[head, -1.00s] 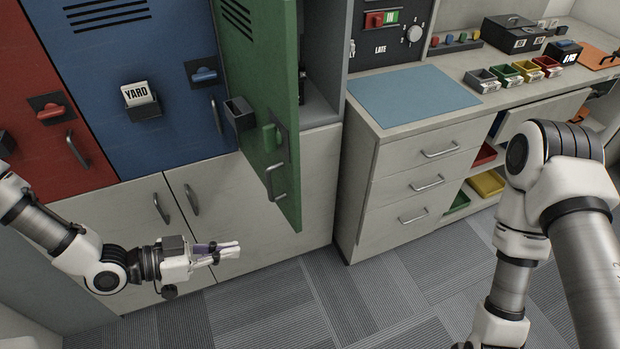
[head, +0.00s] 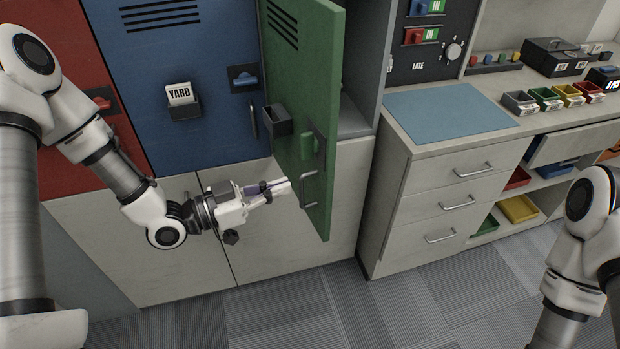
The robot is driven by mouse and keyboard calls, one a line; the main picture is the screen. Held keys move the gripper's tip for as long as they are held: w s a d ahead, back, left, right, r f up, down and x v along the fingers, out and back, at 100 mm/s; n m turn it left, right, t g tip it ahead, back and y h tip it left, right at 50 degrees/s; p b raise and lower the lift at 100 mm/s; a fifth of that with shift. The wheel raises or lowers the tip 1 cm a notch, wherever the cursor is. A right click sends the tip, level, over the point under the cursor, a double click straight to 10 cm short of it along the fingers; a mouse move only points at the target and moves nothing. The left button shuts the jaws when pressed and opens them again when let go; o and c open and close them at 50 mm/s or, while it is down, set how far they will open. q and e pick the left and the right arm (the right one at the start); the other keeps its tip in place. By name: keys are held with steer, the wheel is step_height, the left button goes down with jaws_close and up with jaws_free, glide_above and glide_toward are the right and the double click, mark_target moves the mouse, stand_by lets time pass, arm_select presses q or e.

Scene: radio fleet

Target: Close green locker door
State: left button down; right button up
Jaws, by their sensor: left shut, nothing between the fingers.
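The green locker door (head: 313,65) stands open, swung out toward me to the right of the blue locker door. It has a green latch (head: 309,146), a grey bar handle (head: 312,190) and a small empty card holder (head: 277,120). My left gripper (head: 288,186) is shut and empty. Its fingertips are in front of the lower left part of the green door, close to the handle; I cannot tell whether they touch it. My right arm (head: 585,235) shows at the right edge; its gripper is out of view.
The blue locker door (head: 183,60) with a YARD card (head: 180,94) and the red locker door (head: 75,110) are closed. A drawer unit with a blue mat (head: 446,116) stands to the right. Carpet floor in front is clear.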

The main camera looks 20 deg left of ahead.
mark_target(323, 174)
arm_select(q)
steer(key=p+x, duration=0.2)
steer(key=x, duration=0.4)
steer(key=shift+d+r, duration=0.1)
steer(key=shift+d, duration=0.1)
steer(key=shift+w+d, duration=0.15)
steer(key=shift+w, duration=0.1)
